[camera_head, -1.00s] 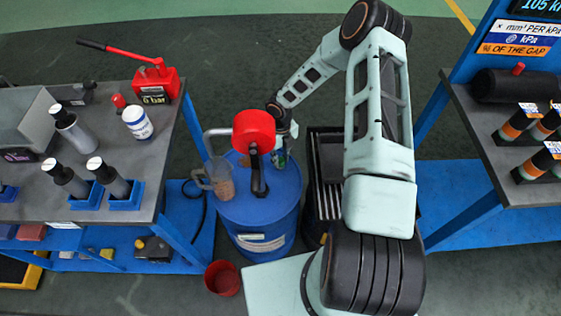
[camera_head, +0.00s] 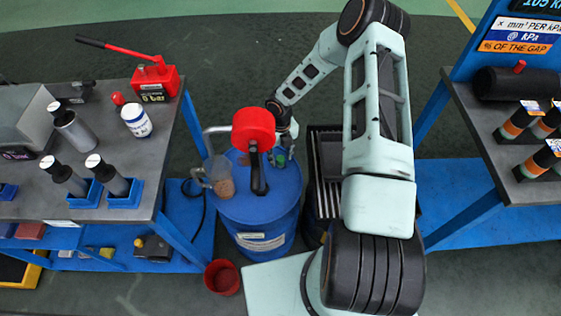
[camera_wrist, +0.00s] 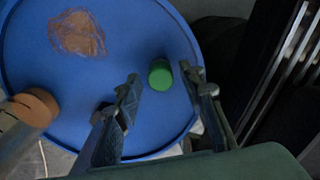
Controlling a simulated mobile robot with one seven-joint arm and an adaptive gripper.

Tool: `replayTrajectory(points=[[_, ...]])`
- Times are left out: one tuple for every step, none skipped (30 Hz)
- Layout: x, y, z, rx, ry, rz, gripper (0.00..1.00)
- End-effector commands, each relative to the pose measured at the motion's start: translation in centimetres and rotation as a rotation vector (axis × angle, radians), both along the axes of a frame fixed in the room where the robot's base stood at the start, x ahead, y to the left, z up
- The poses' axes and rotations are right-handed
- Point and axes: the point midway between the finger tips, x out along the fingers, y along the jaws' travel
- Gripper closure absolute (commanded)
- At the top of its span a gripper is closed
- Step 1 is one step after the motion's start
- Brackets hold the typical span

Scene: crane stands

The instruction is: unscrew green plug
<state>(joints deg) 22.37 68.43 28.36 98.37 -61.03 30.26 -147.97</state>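The green plug (camera_head: 280,160) sits on the top of the blue drum (camera_head: 258,215), near its right rear edge. In the wrist view the green plug (camera_wrist: 160,76) is a short upright cylinder on the blue drum top (camera_wrist: 130,35). My gripper (camera_wrist: 160,82) is open, with one finger on either side of the plug in that picture. Neither finger appears to touch it. Whether the fingertips are level with the plug or still above it is hard to tell. In the head view my gripper (camera_head: 287,148) is small and partly hidden beside the red pump.
A red hand pump (camera_head: 253,130) stands on the drum, with a clear jug (camera_head: 219,178) at its left. A dark rack (camera_head: 328,160) stands close at the right. A workbench (camera_head: 150,185) is on the left. A red bucket (camera_head: 222,277) is on the floor.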

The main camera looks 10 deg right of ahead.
Motion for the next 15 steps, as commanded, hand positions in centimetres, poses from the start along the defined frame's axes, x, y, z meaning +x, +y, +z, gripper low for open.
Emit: replayTrajectory(points=[[0.02,-0.04,-0.28,-0.002,0.0,-0.064,0.63],[0.04,-0.08,-0.27,-0.003,-0.001,-0.103,0.63],[0.04,-0.06,-0.25,-0.003,-0.001,-0.153,0.63],[0.03,-0.04,-0.24,-0.002,0.0,-0.186,0.63],[0.03,-0.02,-0.22,-0.002,0.0,-0.213,0.63],[0.01,-0.02,-0.19,-0.001,0.0,-0.245,0.63],[0.02,-0.04,-0.16,-0.001,0.0,-0.263,0.63],[0.02,-0.06,-0.12,-0.001,0.0,-0.275,0.63],[0.03,-0.07,-0.09,-0.001,0.0,-0.288,0.63],[0.03,-0.08,-0.09,-0.001,0.0,-0.297,0.63],[0.03,-0.08,-0.1,-0.002,0.0,-0.31,0.63],[0.03,-0.08,-0.14,-0.002,0.0,-0.338,0.63],[0.04,-0.06,-0.18,-0.001,0.0,-0.366,0.63],[0.03,-0.05,-0.22,-0.001,-0.001,-0.401,0.63],[0.03,-0.02,-0.27,-0.002,0.0,-0.455,0.63]])
